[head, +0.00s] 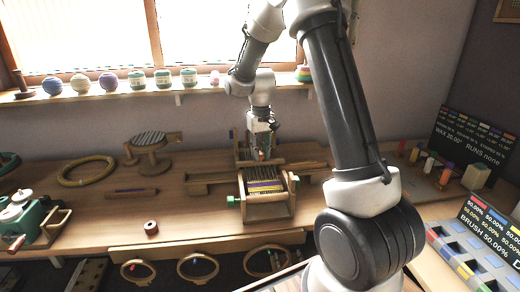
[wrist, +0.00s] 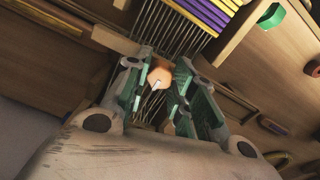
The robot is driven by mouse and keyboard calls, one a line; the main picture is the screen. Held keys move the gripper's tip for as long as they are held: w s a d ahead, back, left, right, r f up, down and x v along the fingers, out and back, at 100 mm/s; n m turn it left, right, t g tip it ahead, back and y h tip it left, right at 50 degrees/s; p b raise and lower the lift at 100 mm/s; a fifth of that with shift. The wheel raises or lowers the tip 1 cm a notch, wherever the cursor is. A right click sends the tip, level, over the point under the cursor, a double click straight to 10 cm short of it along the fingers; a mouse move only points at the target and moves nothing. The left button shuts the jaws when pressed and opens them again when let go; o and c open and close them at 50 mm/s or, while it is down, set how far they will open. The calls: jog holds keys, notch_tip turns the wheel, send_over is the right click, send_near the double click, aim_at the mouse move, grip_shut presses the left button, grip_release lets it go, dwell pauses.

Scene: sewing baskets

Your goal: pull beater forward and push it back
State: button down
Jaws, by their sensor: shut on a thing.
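The small loom (head: 267,203) stands on the wooden bench, with purple and yellow woven bands at its front. Its beater, a frame of thin upright wires, shows in the wrist view (wrist: 185,38), behind the bands. My gripper (head: 262,152) is over the back part of the loom. In the wrist view my gripper (wrist: 160,92) has its green-padded fingers closed around an orange-tan knob (wrist: 160,76) at the beater. How the knob joins the beater is hidden by the fingers.
A wooden spool (head: 151,228) and a shuttle-like stick (head: 132,192) lie left of the loom. Embroidery hoops (head: 198,267) hang at the front edge. Yarn balls (head: 80,84) line the windowsill.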

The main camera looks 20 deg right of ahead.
jog(key=shift+s+a, duration=0.15)
jog(key=shift+s, duration=0.4)
jog(key=shift+s+a, duration=0.15)
jog(key=shift+s, duration=0.4)
jog(key=c, duration=1.2)
grip_release()
jog(key=shift+s, duration=0.1)
notch_tip(320, 180, up, 12)
